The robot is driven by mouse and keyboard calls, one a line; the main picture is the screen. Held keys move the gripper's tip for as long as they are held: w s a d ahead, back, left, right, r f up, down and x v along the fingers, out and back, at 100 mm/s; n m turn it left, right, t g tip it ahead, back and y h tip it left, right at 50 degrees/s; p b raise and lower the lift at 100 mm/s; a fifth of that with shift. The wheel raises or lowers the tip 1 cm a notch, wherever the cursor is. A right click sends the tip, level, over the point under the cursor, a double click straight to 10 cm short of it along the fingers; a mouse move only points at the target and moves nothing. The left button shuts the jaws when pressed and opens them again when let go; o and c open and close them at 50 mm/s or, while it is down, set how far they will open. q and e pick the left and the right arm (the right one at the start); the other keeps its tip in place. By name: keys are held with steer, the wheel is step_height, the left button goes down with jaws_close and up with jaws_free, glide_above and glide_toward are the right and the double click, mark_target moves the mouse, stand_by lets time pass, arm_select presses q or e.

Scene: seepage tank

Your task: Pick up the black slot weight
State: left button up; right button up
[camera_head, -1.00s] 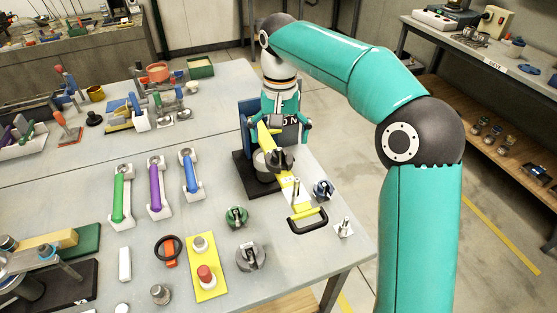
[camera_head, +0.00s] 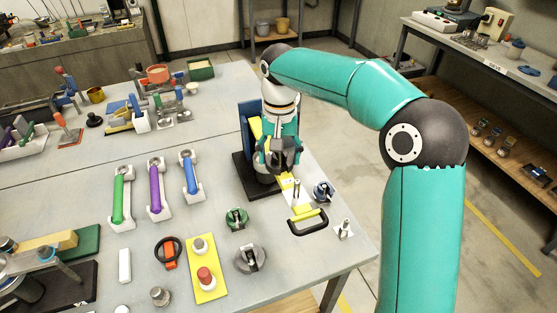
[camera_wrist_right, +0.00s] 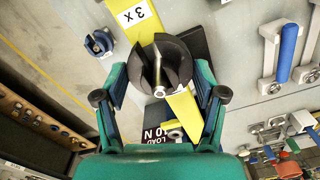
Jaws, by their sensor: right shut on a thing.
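The black slot weight (camera_wrist_right: 167,62) is a dark slotted disc in the right wrist view, by the yellow strip marked "3X" (camera_wrist_right: 140,16). In the head view only a dark part of it (camera_head: 284,157) shows under my right gripper (camera_head: 281,151). My right gripper is shut on the weight, its fingers on either side; the gripper also shows in the wrist view (camera_wrist_right: 160,96). The weight is at the yellow strip in front of the blue upright of the black-based stand (camera_head: 249,178). I cannot tell whether it is clear of its support. My left gripper is not in view.
A blue slotted weight (camera_head: 323,190), a green one (camera_head: 236,219) and a grey one (camera_head: 250,259) are nearby. Green, purple and blue handled tools (camera_head: 155,188) stand left of the stand.

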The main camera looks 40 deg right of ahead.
steer(key=c, duration=0.5)
steer(key=shift+r, duration=0.2)
